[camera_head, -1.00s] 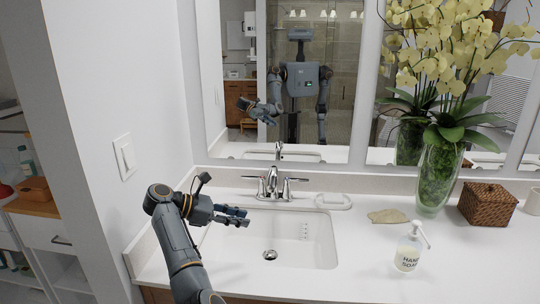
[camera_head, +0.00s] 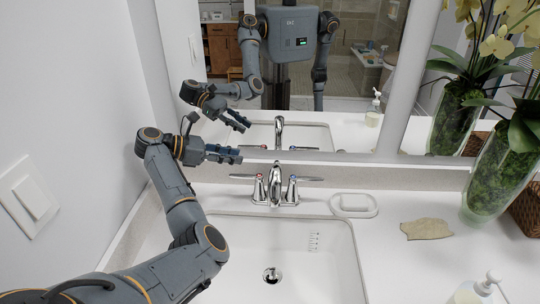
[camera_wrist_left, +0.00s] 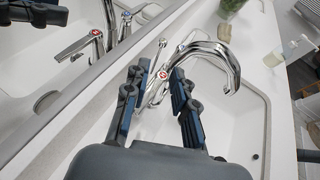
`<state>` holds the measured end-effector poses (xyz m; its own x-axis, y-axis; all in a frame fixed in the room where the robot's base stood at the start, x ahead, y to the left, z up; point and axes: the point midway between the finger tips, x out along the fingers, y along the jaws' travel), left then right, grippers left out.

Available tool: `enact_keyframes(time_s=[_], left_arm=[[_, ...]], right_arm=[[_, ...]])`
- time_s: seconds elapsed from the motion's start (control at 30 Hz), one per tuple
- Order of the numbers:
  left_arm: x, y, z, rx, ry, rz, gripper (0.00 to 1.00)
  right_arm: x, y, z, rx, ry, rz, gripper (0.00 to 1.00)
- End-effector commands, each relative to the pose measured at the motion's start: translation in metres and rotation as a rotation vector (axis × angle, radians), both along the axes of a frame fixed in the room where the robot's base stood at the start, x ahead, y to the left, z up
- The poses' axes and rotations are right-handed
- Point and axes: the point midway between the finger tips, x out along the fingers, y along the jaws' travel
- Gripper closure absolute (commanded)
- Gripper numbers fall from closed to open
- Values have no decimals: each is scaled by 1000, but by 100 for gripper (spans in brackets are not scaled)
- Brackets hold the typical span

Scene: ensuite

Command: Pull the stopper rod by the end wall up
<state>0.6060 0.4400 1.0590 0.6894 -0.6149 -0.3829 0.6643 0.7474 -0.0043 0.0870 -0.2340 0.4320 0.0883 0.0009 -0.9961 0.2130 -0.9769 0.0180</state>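The chrome stopper rod (camera_wrist_left: 162,44) with a small round knob shows in the left wrist view, between the faucet spout (camera_wrist_left: 215,58) and the mirror side. In the head view the faucet (camera_head: 275,186) stands behind the sink, and its spout largely hides the rod. My left gripper (camera_head: 239,155) is left of the faucet and above the counter, fingers pointing right. In the left wrist view its fingers (camera_wrist_left: 160,68) are apart, with a faucet handle and the rod seen beyond the gap. It holds nothing. My right gripper is not directly in view.
The sink basin (camera_head: 290,250) is empty. A soap dish (camera_head: 353,205), a flat tan stone (camera_head: 426,229), a glass vase (camera_head: 492,185) and a soap bottle (camera_head: 470,292) stand to the right. The mirror (camera_head: 350,100) rises behind the faucet; a wall with a switch (camera_head: 29,199) is left.

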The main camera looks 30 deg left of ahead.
Motion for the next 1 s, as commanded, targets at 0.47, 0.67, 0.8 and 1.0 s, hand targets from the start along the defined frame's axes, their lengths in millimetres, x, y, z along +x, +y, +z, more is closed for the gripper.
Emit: enact_keyframes(time_s=[0.47,0.67,0.8,1.0], left_arm=[[64,-59,-35,-2,2,-5,74],[83,-76,-46,-2,1,-2,74],[89,-80,-49,0,2,-1,74],[90,-81,-50,0,1,-1,74]], right_arm=[[0,0,15,0,0,0,60],[0,0,17,0,0,0,60],[0,0,18,0,0,0,60],[0,0,18,0,0,0,60]])
